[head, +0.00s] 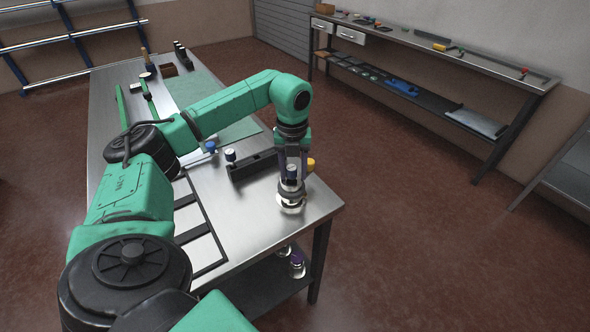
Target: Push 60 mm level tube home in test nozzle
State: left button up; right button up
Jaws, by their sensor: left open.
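My left gripper (291,179) points down over the near right corner of the steel bench (255,212). Its jaws are open around the upper part of an upright piece with a dark cap, above a shiny round metal part (291,199). Whether they touch it is too small to tell. A long black block (251,167) lies just left of the gripper, with a white-topped knob (230,155) at its left end. A yellow knob (311,164) shows just right of the gripper. I cannot tell which piece is the level tube or the test nozzle. My right gripper is out of view.
Black-framed pale panels (196,232) lie on the bench's near left. A blue-handled tool (211,147) and a green mat (212,103) lie farther back. Jars (297,264) stand on the lower shelf. Another bench (440,57) stands at the back right, across open floor.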

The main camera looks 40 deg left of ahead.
pick_arm(q)
jog(key=shift+s+a+f, duration=0.1)
jog(key=shift+s+f, duration=0.15)
jog(key=shift+f, duration=0.15)
notch_tip(320, 180, up, 10)
jog(key=shift+w+f+b, duration=0.1)
jog(key=shift+w+b, duration=0.05)
jog(key=shift+b, duration=0.5)
notch_tip(320, 180, up, 6)
jog(key=p, duration=0.3)
jog(key=shift+f, duration=0.2)
